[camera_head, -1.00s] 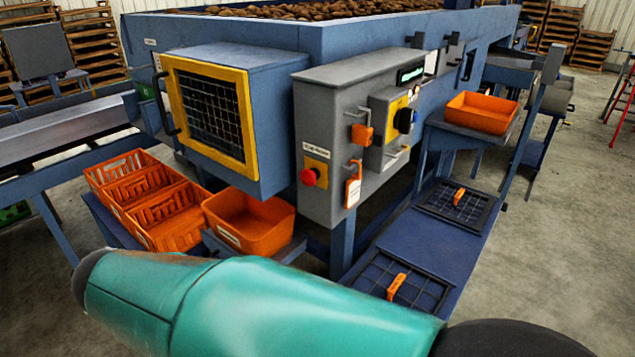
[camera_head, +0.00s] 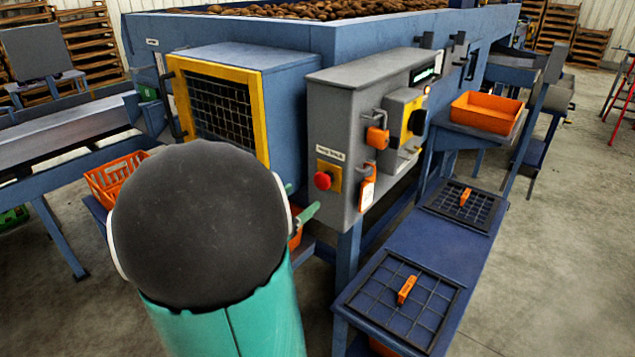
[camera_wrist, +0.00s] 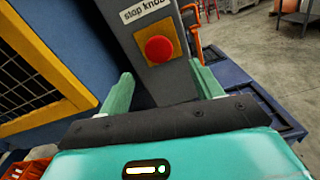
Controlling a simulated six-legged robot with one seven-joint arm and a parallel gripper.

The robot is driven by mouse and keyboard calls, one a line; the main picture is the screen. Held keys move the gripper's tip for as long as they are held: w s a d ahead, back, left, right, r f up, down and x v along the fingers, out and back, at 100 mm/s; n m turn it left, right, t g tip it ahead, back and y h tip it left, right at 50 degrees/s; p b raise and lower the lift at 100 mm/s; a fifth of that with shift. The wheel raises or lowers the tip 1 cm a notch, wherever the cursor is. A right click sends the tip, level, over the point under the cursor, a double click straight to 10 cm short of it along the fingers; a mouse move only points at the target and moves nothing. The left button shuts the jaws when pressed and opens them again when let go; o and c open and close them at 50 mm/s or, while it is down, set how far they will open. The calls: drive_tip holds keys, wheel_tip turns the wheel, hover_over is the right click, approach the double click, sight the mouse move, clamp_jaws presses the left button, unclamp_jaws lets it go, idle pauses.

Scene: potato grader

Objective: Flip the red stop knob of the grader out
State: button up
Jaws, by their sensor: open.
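The red stop knob (camera_head: 322,180) sits on a yellow plate low on the left face of the grey control box (camera_head: 333,130). In the wrist view the red knob (camera_wrist: 159,48) shows beyond my gripper (camera_wrist: 160,82), under a "stop knob" label (camera_wrist: 142,10). My gripper is open, with one green finger to the left of the knob and one to the right. The fingers look short of the knob and nothing is between them. In the head view my arm hides most of the gripper; a green fingertip shows just below and left of the knob.
A yellow-framed mesh guard (camera_head: 262,120) is left of the control box. An orange padlock (camera_head: 377,138) and orange tag (camera_head: 367,190) hang on the box's right face. An orange tray (camera_head: 487,112) stands at right. Mesh panels lie on the blue bench (camera_head: 425,240).

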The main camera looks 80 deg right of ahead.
sight(320, 184)
drive_tip(key=x, duration=0.9)
drive_tip(key=shift+s+d, duration=0.1)
drive_tip(key=shift+d, duration=0.1)
